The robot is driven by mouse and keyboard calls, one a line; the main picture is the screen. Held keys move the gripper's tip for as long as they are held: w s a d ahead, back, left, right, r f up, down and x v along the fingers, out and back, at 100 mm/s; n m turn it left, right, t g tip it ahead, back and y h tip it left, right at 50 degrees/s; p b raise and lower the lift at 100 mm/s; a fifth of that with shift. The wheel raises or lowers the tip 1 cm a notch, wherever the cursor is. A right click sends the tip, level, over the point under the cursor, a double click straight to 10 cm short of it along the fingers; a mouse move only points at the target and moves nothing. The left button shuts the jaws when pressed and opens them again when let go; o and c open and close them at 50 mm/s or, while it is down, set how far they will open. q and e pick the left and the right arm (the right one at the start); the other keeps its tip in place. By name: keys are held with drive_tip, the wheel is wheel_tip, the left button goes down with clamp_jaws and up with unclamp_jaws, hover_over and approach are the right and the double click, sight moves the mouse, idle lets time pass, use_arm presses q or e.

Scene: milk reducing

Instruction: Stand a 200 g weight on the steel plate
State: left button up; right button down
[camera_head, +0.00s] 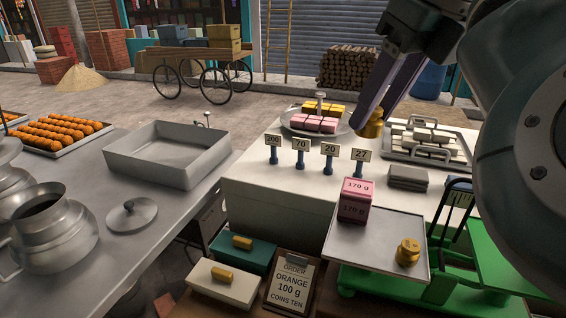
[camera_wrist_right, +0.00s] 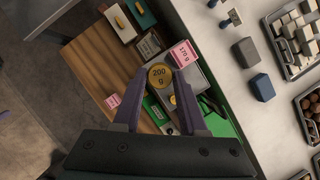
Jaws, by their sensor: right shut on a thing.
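My right gripper (camera_head: 373,112) is shut on a brass 200 g weight (camera_head: 372,127), held in the air above the counter and behind the scale. The right wrist view shows the weight (camera_wrist_right: 160,77) with its "200 g" top between the fingertips (camera_wrist_right: 160,70). The steel plate (camera_head: 368,239) is the scale's square left pan. A pink block (camera_head: 355,200) marked 170 g stands at its back left. A small brass weight (camera_head: 408,252) stands at its front right. Bare plate lies between them. My left gripper is not in view.
The green scale (camera_head: 385,287) has a second, green pan (camera_head: 500,265) at right, partly hidden by my arm. Number signs (camera_head: 300,152) on blue stands line the counter behind the plate. An order board (camera_head: 290,283) reads orange 100 g. A sweets plate (camera_head: 297,124) stands farther back.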

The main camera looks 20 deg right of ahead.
wheel_tip(320, 180, down, 16)
drive_tip(key=shift+a+r+p, duration=0.1)
drive_tip(key=shift+r+p, duration=0.15)
drive_tip(key=shift+p, duration=0.4)
drive_tip(key=shift+f, duration=2.15)
drive_tip(key=c, duration=0.9)
unclamp_jaws()
drive_tip(key=shift+f, duration=0.15)
drive_tip(key=o, duration=0.5)
drive_tip(key=shift+c, duration=0.2)
